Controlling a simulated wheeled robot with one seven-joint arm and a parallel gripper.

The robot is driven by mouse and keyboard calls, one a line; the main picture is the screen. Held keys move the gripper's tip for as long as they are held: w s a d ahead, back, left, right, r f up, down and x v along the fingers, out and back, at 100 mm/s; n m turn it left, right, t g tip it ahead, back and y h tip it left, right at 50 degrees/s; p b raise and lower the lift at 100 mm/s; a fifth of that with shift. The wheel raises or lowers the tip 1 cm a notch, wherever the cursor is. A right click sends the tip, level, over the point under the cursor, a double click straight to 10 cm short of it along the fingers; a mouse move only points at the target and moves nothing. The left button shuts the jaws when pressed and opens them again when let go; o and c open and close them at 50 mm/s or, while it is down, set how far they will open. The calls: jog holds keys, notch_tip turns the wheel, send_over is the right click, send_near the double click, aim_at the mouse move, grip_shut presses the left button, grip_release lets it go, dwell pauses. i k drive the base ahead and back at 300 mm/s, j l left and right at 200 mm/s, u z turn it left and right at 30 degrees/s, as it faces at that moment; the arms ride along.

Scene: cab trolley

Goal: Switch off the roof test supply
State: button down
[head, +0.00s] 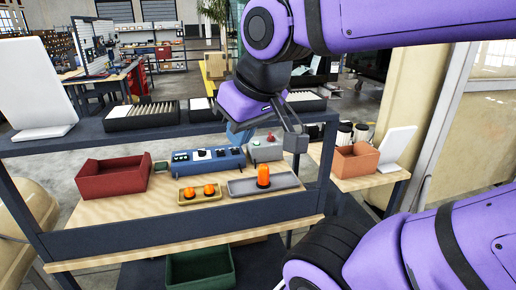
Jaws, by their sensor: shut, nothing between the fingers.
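A grey box (264,152) with a small red part on top stands at the back right of the wooden trolley top. A long blue box (208,161) with several black and white controls stands to its left. I see no readable label on either, so I cannot tell which is the roof test supply, and the switch positions are too small to read. My gripper (296,142) is shut and empty. In the picture it is just right of the grey box, pointing down; whether it touches anything cannot be told.
A grey tray (240,187) holds a large orange beacon (263,176). A yellow tray (186,201) holds two smaller ones. A red bin (112,185) stands at left. An orange bin (355,162) stands on the right-hand table.

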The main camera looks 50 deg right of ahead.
aim_at(271, 138)
jog(key=l+z, duration=0.35)
jog(key=l, duration=0.3)
jog(key=l+z, duration=0.3)
jog(key=l, duration=0.35)
